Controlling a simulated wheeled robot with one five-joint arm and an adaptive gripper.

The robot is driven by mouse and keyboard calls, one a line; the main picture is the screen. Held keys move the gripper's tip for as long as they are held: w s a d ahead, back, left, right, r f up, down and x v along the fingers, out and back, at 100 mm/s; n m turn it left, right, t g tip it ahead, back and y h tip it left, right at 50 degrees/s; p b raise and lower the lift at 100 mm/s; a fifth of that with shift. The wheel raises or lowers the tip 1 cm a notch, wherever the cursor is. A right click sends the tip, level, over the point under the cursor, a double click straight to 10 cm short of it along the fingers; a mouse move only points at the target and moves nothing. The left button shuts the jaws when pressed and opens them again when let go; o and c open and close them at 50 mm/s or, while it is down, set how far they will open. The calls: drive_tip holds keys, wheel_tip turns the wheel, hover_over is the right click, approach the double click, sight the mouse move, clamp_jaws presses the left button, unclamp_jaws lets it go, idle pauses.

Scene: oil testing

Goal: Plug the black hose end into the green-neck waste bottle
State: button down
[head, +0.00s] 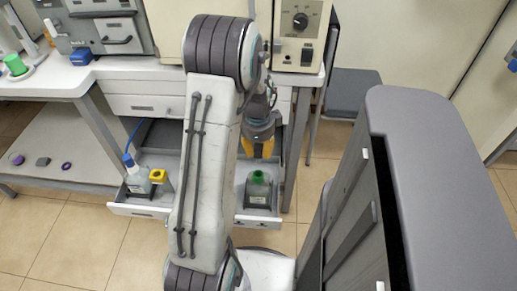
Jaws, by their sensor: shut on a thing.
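The green-neck waste bottle (258,190) is dark with a bright green neck and stands upright in the right part of an open drawer. My gripper (259,148), with orange-yellow fingertips, points down just above and behind this bottle in the picture, apart from its neck. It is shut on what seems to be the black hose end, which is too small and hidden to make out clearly. The rest of the hose cannot be told apart from my arm.
The open drawer (137,210) also holds a blue-capped bottle (137,182) with a blue hose and a yellow-topped container (157,179) at left. My arm hides the drawer's middle. A grey cabinet (430,180) stands close at right. A chair (355,92) is behind.

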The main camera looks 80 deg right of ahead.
sight(259, 161)
drive_tip(key=shift+f, duration=0.15)
drive_tip(key=shift+f+b, duration=2)
drive_tip(key=shift+f, duration=0.75)
drive_tip(key=shift+f+b, duration=1.65)
drive_tip(key=shift+f, duration=0.2)
idle(0.8)
drive_tip(key=c, duration=0.9)
unclamp_jaws()
drive_tip(key=shift+o, duration=0.2)
drive_tip(key=shift+r, duration=0.1)
drive_tip(key=r, duration=0.8)
drive_tip(key=a+r, duration=0.1)
drive_tip(key=r, duration=0.2)
drive_tip(key=shift+r, duration=0.4)
